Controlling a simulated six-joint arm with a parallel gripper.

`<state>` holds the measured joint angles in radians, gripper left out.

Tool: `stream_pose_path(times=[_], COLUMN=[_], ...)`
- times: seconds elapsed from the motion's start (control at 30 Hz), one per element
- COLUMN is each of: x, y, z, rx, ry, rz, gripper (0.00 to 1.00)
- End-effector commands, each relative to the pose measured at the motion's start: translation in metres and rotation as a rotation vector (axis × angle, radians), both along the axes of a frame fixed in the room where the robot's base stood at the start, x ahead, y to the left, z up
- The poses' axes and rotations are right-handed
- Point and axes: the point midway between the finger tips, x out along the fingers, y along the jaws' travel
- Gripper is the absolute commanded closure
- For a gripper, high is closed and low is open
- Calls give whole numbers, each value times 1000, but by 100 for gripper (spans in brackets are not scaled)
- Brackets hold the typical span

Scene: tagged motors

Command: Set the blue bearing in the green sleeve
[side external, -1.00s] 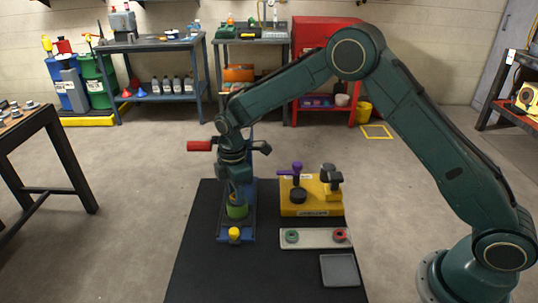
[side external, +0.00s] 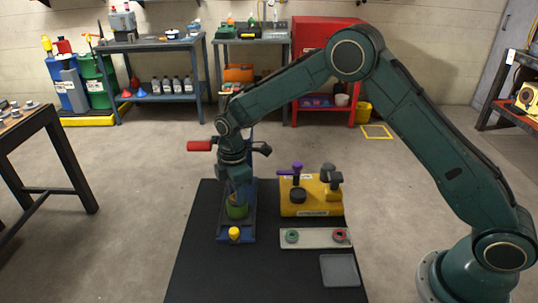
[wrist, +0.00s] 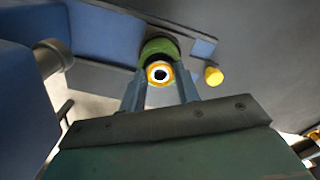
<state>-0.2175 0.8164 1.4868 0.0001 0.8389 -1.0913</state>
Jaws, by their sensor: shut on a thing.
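My gripper (wrist: 160,88) points down over the green sleeve and is shut on a small ring-shaped bearing (wrist: 152,66). In the wrist view the bearing shows an orange rim, a white ring and a dark bore; I see no clear blue on it. The green sleeve (wrist: 163,46) lies just beyond the bearing there, and also shows in the side view (side external: 237,211), on the blue fixture (side external: 222,228). The fingertips are at the sleeve's top. Whether the bearing touches the sleeve or is inside it, I cannot tell.
A yellow knob (side external: 234,234) stands at the fixture's front end. To the right are a yellow block (side external: 312,205) with purple and dark parts, a light tray (side external: 316,238) holding a green ring (side external: 292,236) and a red ring (side external: 340,235), and an empty grey tray (side external: 340,284).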

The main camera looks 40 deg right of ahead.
Motion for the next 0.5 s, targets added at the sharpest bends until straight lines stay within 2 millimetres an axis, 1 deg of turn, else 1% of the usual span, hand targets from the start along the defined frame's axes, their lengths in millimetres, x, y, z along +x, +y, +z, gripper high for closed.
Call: stream_pose_path(times=[0.4,0.43,0.5], x=[0,0,0], y=[0,0,0], z=[-1,-1,-1], rx=[0,0,0], ry=[0,0,0], rz=[0,0,0], gripper=[85,64,51])
